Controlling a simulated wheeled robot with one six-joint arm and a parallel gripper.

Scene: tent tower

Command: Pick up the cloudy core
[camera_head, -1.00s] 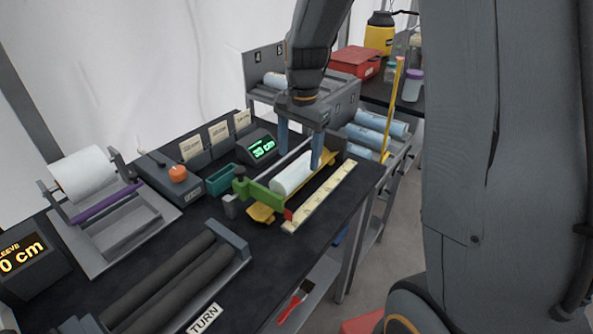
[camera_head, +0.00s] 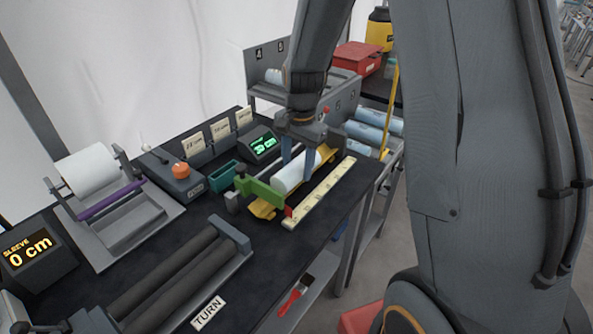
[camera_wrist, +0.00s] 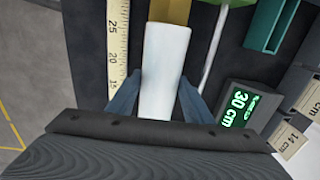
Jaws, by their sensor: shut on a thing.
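The cloudy core (camera_head: 296,172) is a whitish cylinder lying in the yellow cradle (camera_head: 262,210) beside a ruler strip, with the green stop at its near end. It also shows in the wrist view (camera_wrist: 164,70), lengthwise between my fingers. My gripper (camera_head: 298,172) points down over the core with its blue fingers on either side of it, shut on it; in the wrist view the fingertips (camera_wrist: 160,95) flank its sides. The core still appears to lie in the cradle; I cannot tell any gap beneath it. Its far end is partly hidden by my gripper.
The ruler (camera_head: 320,192) lies along the bench's right edge. A display reading 30 cm (camera_head: 262,147) and a teal bin (camera_head: 223,174) stand left of the cradle. Dark rollers (camera_head: 180,270) and a white roll (camera_head: 90,173) are farther left. A rack with bluish cylinders (camera_head: 374,135) stands behind.

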